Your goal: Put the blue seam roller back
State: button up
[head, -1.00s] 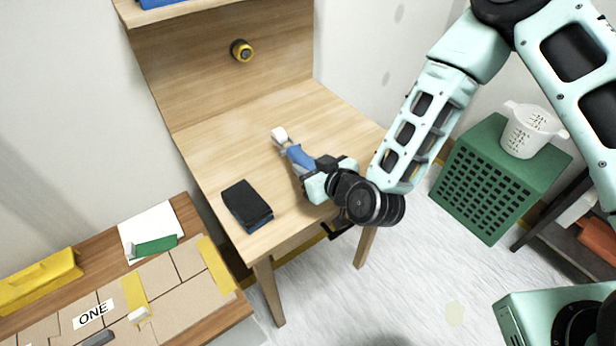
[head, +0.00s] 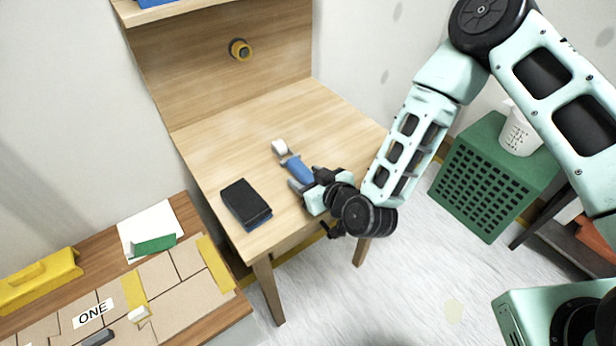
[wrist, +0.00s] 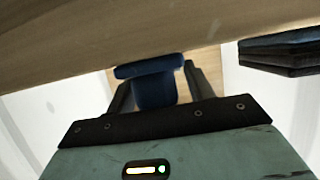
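The blue seam roller (head: 297,168) has a blue handle and a white roller head. It appears to lie on the wooden table in the head view, its head pointing away from my arm. My gripper (head: 308,179) is low at the table's front edge, at the near end of the handle, with its fingers spread. In the wrist view the blue handle (wrist: 155,88) is between the two dark fingers of my gripper (wrist: 160,92), with gaps beside it. Whether it touches a finger is unclear.
A black and blue block (head: 246,204) lies on the table (head: 240,130) left of my gripper. A lower bench (head: 185,215) with cardboard pieces stands at left, a green crate (head: 490,185) at right. The table's rear is clear.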

jog(key=r+p+v, duration=0.1)
jog(key=p+v, duration=0.8)
jog(key=v, duration=0.8)
jog(key=a+r+n+g+h, duration=0.2)
jog(key=a+r+n+g, duration=0.15)
jog(key=r+g, duration=0.45)
jog(key=s+d+r+m+g+h, duration=0.1)
jog(key=s+d+r+h, duration=0.1)
jog(key=s+r, duration=0.3)
jog(key=s+d+r+m+g+h, duration=0.1)
jog(key=s+d+r, duration=0.4)
jog(key=r, duration=0.6)
jog(key=shift+s+d+g+h, duration=0.15)
jog(key=shift+s+g+h, duration=0.55)
jog(key=shift+s+h, duration=0.2)
